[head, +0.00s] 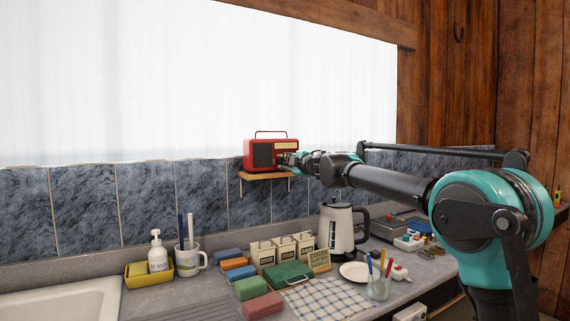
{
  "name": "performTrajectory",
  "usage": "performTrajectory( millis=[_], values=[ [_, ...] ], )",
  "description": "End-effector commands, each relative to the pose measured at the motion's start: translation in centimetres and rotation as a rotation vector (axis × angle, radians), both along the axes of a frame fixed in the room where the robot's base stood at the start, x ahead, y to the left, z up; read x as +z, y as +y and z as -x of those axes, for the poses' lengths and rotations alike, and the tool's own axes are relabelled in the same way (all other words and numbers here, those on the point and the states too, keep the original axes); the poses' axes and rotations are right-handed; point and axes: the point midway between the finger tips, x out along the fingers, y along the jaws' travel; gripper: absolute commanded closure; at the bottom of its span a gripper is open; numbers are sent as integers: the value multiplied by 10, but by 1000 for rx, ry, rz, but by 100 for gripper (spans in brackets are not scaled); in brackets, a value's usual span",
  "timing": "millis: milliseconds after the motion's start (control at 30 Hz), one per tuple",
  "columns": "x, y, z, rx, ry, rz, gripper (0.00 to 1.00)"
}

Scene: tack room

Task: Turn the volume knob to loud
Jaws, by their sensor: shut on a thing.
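A red radio (259,155) with a dark speaker grille and a thin carry handle stands on a small wooden shelf (262,176) against the tiled wall. My arm reaches in from the right. My gripper (287,160) is at the lower right of the radio's front face and is shut on the volume knob. The knob itself is hidden behind the fingers, so its setting cannot be read.
Below, the counter holds a kettle (338,228), canisters (262,253), a soap bottle (157,252), a mug (189,262), colored blocks (250,287) and a glass of pens (378,289). A sink (62,302) is at left. The air left of the radio is clear.

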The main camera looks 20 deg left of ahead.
Motion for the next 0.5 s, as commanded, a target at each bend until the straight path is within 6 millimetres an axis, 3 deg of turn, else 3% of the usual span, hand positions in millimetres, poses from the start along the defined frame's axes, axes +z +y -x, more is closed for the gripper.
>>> performTrajectory(
  millis=[500],
  values=[
    [-2, -1, -1, -1, 372, -317, 100]
  ],
)
